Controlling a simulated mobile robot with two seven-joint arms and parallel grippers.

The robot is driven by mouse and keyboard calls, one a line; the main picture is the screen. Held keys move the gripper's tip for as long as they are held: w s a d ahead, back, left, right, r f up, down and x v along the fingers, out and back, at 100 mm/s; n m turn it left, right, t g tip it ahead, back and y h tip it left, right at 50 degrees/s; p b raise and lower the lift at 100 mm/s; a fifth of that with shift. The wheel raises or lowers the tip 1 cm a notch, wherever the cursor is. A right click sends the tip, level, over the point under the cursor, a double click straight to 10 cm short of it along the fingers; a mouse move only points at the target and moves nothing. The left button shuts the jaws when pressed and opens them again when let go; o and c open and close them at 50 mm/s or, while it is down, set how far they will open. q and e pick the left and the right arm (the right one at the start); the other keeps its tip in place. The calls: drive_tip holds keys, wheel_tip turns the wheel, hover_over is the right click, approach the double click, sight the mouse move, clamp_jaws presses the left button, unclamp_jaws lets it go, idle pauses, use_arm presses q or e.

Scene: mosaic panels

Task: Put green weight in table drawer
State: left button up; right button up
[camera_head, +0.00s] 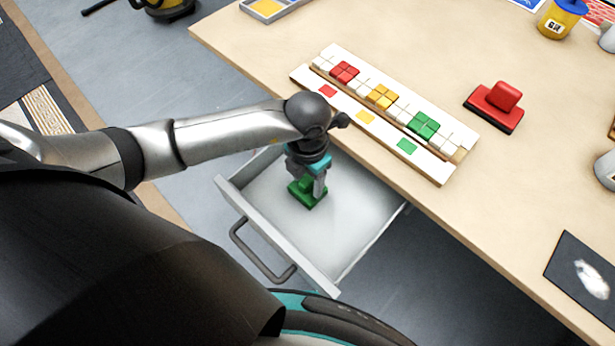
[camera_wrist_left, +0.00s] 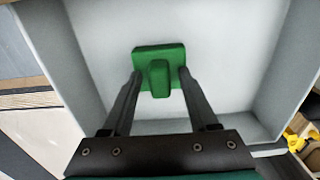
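The table drawer (camera_head: 355,215) is pulled open below the table edge, with white inner walls and a dark handle at its front. The green weight (camera_head: 303,197) is inside it, apparently on its floor, and shows in the left wrist view (camera_wrist_left: 158,55) as a square base with a raised grip. My left gripper (camera_head: 313,186) points down into the drawer over the weight. In the left wrist view its fingers (camera_wrist_left: 160,76) stand apart on either side of the raised grip, with gaps visible. My right gripper is not in view.
The table (camera_head: 500,220) bears a mosaic panel (camera_head: 400,110) with red, yellow and green tiles near the edge. A red weight-like block (camera_head: 497,105), a yellow-and-blue container (camera_head: 560,20) and a dark card (camera_head: 585,275) lie further right. The drawer has free room around the weight.

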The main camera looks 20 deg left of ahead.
sight(308, 180)
use_arm(q)
drive_tip(key=shift+r, duration=0.1)
drive_tip(key=shift+r, duration=0.3)
wheel_tip(308, 180, up, 12)
drive_tip(key=p, duration=0.2)
drive_tip(key=shift+f, duration=0.2)
